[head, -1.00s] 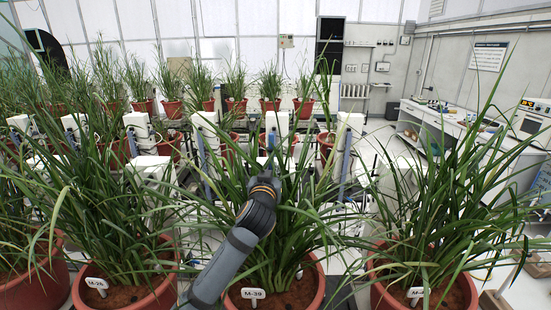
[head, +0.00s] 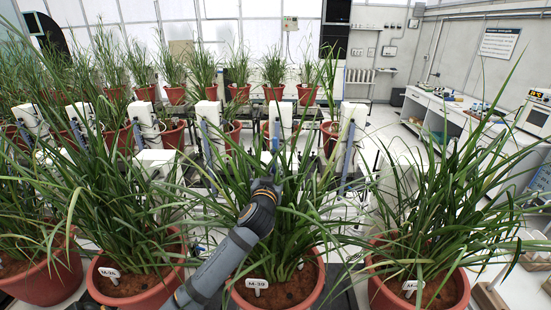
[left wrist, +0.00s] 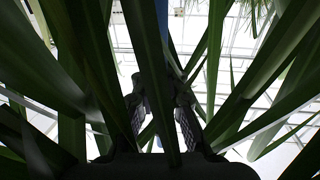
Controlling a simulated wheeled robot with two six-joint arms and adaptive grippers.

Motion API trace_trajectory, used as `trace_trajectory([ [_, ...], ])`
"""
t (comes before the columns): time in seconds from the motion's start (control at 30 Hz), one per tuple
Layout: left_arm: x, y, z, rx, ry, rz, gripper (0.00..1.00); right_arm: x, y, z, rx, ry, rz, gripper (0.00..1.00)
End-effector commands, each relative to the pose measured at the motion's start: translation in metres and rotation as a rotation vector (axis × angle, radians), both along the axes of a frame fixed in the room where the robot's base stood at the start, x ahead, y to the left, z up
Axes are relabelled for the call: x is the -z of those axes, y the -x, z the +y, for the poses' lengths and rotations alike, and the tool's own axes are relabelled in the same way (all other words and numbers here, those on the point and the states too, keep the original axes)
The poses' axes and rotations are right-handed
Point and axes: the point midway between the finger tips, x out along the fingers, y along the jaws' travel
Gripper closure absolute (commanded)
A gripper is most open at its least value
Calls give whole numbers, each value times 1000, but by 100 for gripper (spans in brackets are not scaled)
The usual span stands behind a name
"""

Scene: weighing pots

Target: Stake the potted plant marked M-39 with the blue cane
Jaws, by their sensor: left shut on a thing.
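The potted plant marked M-39 stands front centre in the head view, in a red-brown pot (head: 318,285) with a white tag (head: 257,284). My left arm reaches over the pot into its leaves; its gripper is hidden there in the head view. In the left wrist view the left gripper (left wrist: 160,112) is shut, with green leaves crossing in front of it. A strip of the blue cane (left wrist: 162,14) shows above and between the fingers. The grip itself and the cane's lower end are hidden. My right gripper is not in view.
Similar potted plants stand close on both sides, one tagged M-26 (head: 110,273) on the left and another tagged pot (head: 455,290) on the right. White units with blue-grey posts (head: 345,150) stand behind. A bench (head: 440,105) runs along the right wall.

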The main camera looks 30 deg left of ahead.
Motion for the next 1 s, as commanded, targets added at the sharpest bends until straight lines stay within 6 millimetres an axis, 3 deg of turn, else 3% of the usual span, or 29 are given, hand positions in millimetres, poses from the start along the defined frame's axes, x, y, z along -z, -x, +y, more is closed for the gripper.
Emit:
trace_trajectory([
  [0.37, 14, 0, 0, 2, 0, 1, 100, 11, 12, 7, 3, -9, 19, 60],
  [1.0, 101, 0, 0, 3, 1, 2, 100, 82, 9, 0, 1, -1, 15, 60],
])
